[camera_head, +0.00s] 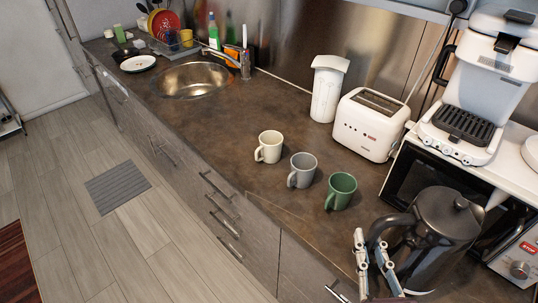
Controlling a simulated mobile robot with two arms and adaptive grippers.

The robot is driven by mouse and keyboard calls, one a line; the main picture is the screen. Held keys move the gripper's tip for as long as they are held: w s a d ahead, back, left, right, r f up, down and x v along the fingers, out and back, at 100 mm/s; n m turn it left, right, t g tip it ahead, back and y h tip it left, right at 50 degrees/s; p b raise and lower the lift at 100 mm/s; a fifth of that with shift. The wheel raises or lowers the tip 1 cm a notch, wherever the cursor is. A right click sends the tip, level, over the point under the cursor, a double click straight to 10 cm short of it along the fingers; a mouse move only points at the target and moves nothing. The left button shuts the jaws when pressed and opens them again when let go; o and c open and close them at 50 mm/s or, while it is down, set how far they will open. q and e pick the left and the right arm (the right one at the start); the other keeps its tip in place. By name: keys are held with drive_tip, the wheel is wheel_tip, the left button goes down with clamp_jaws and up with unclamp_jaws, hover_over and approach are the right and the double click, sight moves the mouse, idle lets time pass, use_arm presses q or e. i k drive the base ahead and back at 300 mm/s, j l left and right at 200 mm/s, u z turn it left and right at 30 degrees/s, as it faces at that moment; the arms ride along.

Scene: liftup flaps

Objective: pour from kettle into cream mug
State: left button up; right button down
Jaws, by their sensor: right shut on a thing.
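The dark kettle (443,218) is at the lower right, near the microwave, and looks upright. My right gripper (373,250) is at its handle on the left side and is shut on it. I cannot tell whether the kettle rests on the counter or is lifted. The cream mug (270,147) stands upright on the counter, up and to the left of the kettle and well apart from it. Its handle points left, and its inside is too small to read. My left gripper is not in view.
A grey mug (303,171) and a green mug (341,192) stand in a row between the cream mug and the kettle. A toaster (368,126) and a white container (327,92) stand behind. The counter (215,125) is clear left of the cream mug, towards the sink (195,78).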

sight(271, 142)
drive_tip(key=j, duration=0.85)
drive_tip(key=j+u, duration=0.15)
drive_tip(key=j, duration=0.7)
drive_tip(key=i, duration=0.05)
